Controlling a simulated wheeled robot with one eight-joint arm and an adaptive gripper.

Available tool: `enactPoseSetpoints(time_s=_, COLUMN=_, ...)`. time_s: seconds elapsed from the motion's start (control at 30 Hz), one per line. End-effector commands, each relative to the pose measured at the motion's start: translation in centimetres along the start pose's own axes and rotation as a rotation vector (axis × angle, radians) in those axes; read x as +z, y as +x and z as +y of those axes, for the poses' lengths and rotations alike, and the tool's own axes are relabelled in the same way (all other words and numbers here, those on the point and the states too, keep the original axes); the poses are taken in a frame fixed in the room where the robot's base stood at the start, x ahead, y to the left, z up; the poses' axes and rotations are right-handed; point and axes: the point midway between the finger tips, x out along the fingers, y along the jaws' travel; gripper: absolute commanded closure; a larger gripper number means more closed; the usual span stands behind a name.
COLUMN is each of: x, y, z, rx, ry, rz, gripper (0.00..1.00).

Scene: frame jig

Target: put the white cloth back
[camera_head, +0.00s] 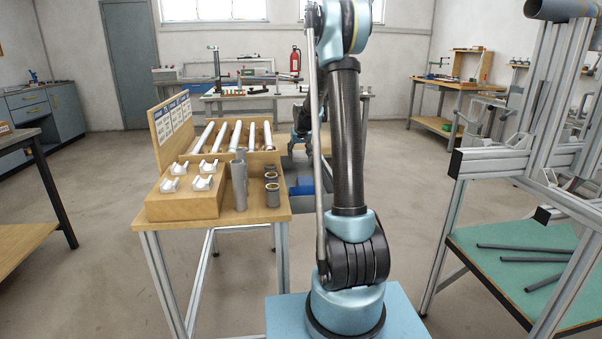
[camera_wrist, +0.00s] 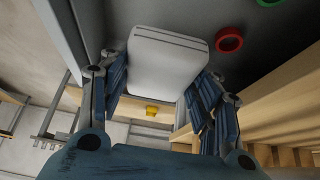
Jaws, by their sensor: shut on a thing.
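The white cloth (camera_wrist: 165,62) shows in the wrist view as a smooth, pale block with rounded corners, apparently folded. My gripper (camera_wrist: 156,92) is shut on it, with one blue finger at each side. The cloth's far end lies near a dark grey surface (camera_wrist: 250,22); I cannot tell whether it touches that surface. In the head view my arm stands in front of the far workbench, and I cannot make out the cloth or the gripper's fingers there.
A red ring (camera_wrist: 229,40) is close right of the cloth, and a yellow piece (camera_wrist: 152,110) is below it. Wooden slats (camera_wrist: 275,108) fill the right side. In the head view, a wooden table (camera_head: 262,213) with tubes stands left of my arm, and a metal frame (camera_head: 500,160) stands right.

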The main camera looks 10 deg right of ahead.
Motion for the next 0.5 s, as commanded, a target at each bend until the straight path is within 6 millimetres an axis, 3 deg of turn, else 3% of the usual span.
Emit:
enactPoseSetpoints(time_s=0.13, x=1.2, y=2.1, z=0.9, rx=0.005, ry=0.008, rz=0.0, gripper=0.68)
enactPoseSetpoints(time_s=0.5, x=2.7, y=4.8, z=1.7, rx=0.009, ry=0.015, rz=0.0, gripper=0.68)
